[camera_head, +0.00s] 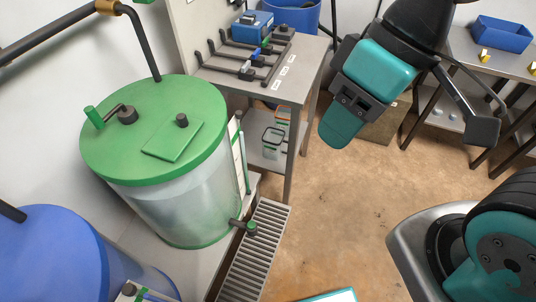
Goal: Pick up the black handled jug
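A small clear jug with a dark rim and dark handle-like edges (272,141) stands on the lower shelf of the grey bench, left of centre. It looks like the black handled jug, but it is small in the picture. My gripper (413,95) is at the upper right, above the floor and well to the right of the jug. Its dark fingers look spread on either side of the teal middle part. Nothing shows between them.
A bench (305,85) with pipes and valves stands over the shelf; its front leg is beside the jugs. A green-lidded tank (195,215) is to the left, with a floor grate (257,260) near it. Brown floor (330,220) lies open. A table with a blue bin (502,34) stands right.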

